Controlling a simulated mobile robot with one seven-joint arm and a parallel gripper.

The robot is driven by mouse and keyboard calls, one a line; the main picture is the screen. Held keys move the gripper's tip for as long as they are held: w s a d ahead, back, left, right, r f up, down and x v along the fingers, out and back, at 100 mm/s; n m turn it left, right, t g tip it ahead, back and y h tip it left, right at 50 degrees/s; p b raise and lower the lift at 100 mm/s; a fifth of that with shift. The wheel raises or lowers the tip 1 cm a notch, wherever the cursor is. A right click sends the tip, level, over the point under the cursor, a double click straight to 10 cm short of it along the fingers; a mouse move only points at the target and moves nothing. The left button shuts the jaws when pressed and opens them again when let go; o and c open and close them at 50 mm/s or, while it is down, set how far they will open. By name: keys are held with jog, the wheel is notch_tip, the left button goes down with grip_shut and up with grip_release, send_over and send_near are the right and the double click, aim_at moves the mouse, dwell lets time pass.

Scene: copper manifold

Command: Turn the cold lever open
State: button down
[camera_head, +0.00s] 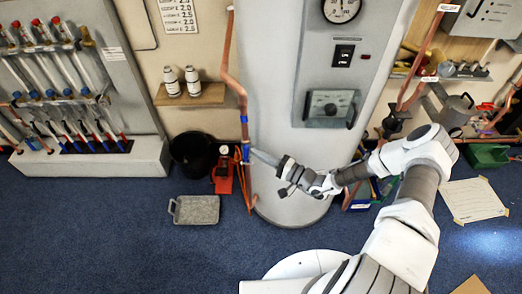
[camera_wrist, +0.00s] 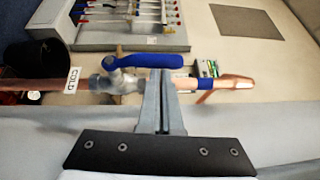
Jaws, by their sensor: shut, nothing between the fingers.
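The cold lever is a blue handle (camera_wrist: 150,61) on a grey metal valve (camera_wrist: 118,82) in the wrist view. It runs roughly along the copper pipe (camera_wrist: 228,84), which crosses the picture sideways. A white COLD label (camera_wrist: 72,80) sits on the pipe left of the valve. My gripper (camera_wrist: 160,76) is shut and empty, its fingertips at the lever's near side, around the middle to outer part of the handle. I cannot tell whether they touch it. In the head view my gripper (camera_head: 254,152) reaches left to the pipe beside the tank; the lever (camera_head: 245,152) is small there.
The white tank (camera_head: 285,60) stands just right of the pipe. A black bucket (camera_head: 190,150), a red toolbox (camera_head: 222,180) and a grey tray (camera_head: 196,210) are on the floor nearby. A manifold panel (camera_head: 95,160) stands at the left. The blue carpet in front is mostly clear.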

jog(key=shift+a+r, duration=0.1)
jog(key=shift+a, duration=0.1)
jog(key=shift+d, duration=0.1)
dwell(0.4)
jog(key=w+d+r+b+v, duration=0.1)
jog(key=w+v, duration=0.1)
jog(key=v, duration=1)
jog(key=shift+d, duration=0.6)
